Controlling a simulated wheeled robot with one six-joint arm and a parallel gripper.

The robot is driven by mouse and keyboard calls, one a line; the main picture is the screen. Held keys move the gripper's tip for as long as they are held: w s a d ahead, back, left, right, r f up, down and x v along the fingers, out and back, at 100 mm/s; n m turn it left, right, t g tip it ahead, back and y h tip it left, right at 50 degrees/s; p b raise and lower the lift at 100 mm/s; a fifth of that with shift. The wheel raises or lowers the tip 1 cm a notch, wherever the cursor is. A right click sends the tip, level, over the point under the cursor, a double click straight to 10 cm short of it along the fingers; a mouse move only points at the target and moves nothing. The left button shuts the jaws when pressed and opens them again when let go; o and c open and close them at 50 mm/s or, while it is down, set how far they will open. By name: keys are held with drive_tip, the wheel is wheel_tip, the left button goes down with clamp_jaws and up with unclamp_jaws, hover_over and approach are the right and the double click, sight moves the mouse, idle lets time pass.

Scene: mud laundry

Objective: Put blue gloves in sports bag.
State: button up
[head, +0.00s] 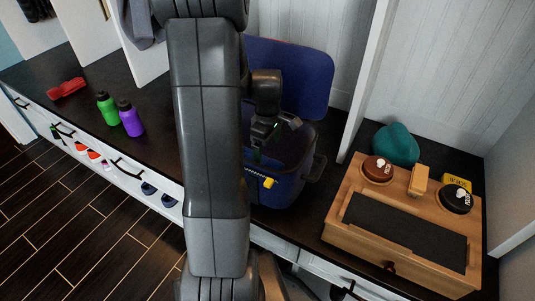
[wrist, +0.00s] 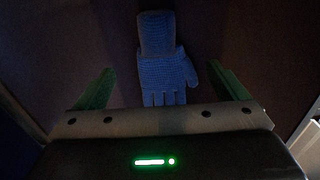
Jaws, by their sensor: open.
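The sports bag (head: 284,189) is dark blue and stands open on the dark bench in the head view, with its blue flap (head: 300,75) raised behind it. My gripper (head: 258,153) points down into the bag's opening, partly hidden behind my arm. In the wrist view, my gripper (wrist: 162,70) has its two green fingers wide apart with nothing held between them. A blue knitted glove (wrist: 161,68) lies beyond the fingers, apart from them, on a dark surface that looks like the bag's inside. I see one glove shape; the head view does not show it.
A wooden shoe-care box (head: 345,228) with round tins and a teal beanie (head: 397,144) stand right of the bag. Green (head: 108,108) and purple (head: 130,118) bottles and a red item (head: 67,88) sit left. A white divider (head: 366,80) rises between bag and beanie.

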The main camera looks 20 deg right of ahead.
wheel_tip(320, 180, up, 4)
drive_tip(key=shift+p, duration=0.35)
idle(0.8)
